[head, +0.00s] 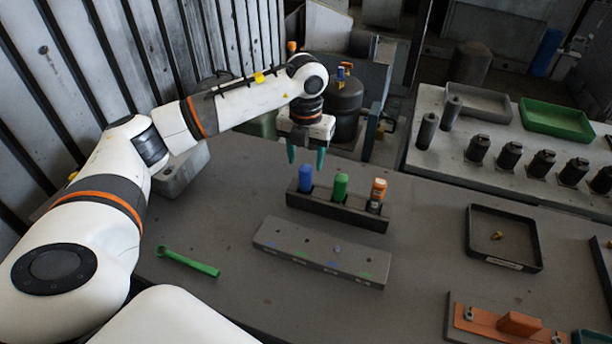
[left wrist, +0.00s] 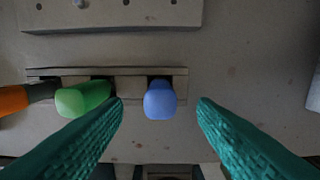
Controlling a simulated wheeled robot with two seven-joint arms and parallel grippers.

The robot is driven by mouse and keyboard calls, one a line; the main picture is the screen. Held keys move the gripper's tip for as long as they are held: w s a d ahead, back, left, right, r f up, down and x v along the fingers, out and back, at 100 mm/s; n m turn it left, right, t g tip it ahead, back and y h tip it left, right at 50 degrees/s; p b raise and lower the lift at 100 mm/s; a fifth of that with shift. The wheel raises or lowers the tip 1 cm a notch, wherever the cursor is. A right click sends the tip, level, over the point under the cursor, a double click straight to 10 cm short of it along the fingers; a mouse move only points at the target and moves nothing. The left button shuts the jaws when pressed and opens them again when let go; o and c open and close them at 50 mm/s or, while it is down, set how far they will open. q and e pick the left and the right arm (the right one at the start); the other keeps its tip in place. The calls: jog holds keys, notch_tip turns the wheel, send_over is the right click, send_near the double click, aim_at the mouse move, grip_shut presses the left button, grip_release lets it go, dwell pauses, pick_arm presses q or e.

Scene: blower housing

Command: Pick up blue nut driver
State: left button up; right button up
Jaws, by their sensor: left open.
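The blue nut driver (head: 306,177) stands upright in the left slot of a dark holder (head: 340,212). Beside it in the holder stand a green-handled driver (head: 340,186) and an orange-handled one (head: 378,190). My left gripper (head: 306,158) is open and empty, above and behind the holder, with green fingers pointing down. In the left wrist view, the blue handle (left wrist: 160,100) lies between the two open fingertips (left wrist: 160,104), nearer the left one, and apart from both. The green handle (left wrist: 84,98) is close to the left finger. The blue shaft is hidden in the holder.
A grey block with holes (head: 320,253) lies in front of the holder. A green wrench (head: 187,262) lies at the left. A black tray (head: 503,238) and an orange fixture (head: 505,323) are at the right. The table around the wrench and block is mostly clear.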

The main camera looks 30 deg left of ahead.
aim_at(306, 167)
pick_arm(q)
jog(key=shift+f, duration=0.45)
notch_tip(306, 167, down, 5)
jog(key=shift+r+p, duration=0.1)
jog(key=shift+p, duration=1.1)
jog(key=shift+w+f, duration=0.1)
jog(key=shift+f, duration=0.25)
jog(key=shift+c, duration=0.5)
